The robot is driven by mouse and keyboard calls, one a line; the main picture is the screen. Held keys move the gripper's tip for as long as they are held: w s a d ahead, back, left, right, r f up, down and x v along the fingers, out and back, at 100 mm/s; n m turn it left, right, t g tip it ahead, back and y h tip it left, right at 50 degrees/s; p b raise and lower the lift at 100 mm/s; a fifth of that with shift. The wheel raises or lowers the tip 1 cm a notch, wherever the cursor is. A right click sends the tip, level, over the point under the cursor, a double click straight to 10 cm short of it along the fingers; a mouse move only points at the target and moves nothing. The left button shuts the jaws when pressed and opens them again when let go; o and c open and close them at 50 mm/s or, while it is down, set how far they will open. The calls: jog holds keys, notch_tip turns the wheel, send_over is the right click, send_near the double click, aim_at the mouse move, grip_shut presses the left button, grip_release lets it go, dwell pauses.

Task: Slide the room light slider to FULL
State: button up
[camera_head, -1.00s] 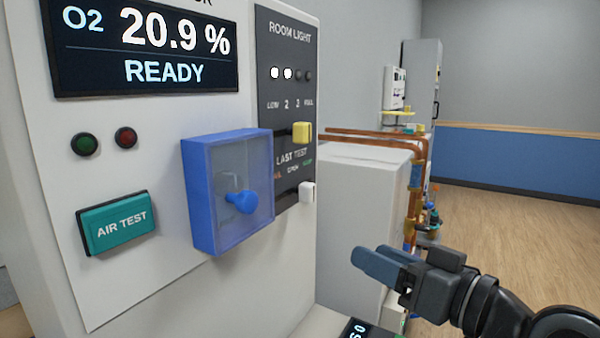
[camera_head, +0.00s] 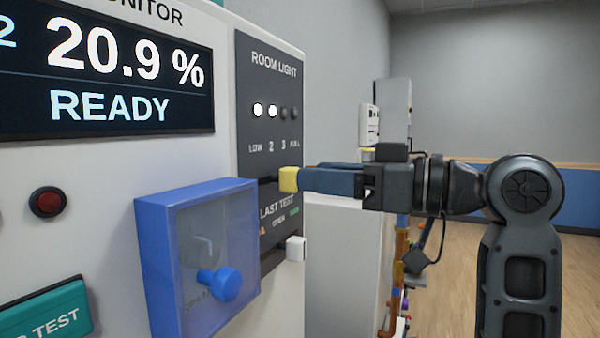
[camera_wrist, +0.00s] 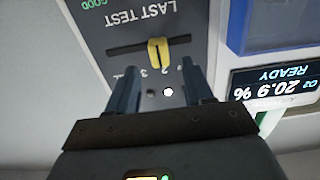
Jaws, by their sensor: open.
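The yellow room light slider knob (camera_head: 288,180) sticks out of the dark panel (camera_head: 262,100) under the LOW, 2, 3, FULL labels. Two of the lights above it are lit, on the LOW side. In the wrist view the knob (camera_wrist: 158,51) sits in its slot, roughly midway between my two fingers sideways. My gripper (camera_wrist: 160,66) is open. In the head view my gripper (camera_head: 305,180) comes from the right with its blue fingers at the knob. I cannot tell whether either finger touches it.
A blue clear-fronted cover box (camera_head: 160,265) with a blue knob juts out left of the panel. A white slider knob (camera_head: 295,248) sits just below the yellow one. The O2 display (camera_head: 110,80) reads READY. Open floor (camera_head: 440,315) lies at the right.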

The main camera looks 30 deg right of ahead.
aim_at(285, 179)
jog(key=shift+x, duration=1.95)
jog(key=shift+c, duration=0.4)
grip_shut()
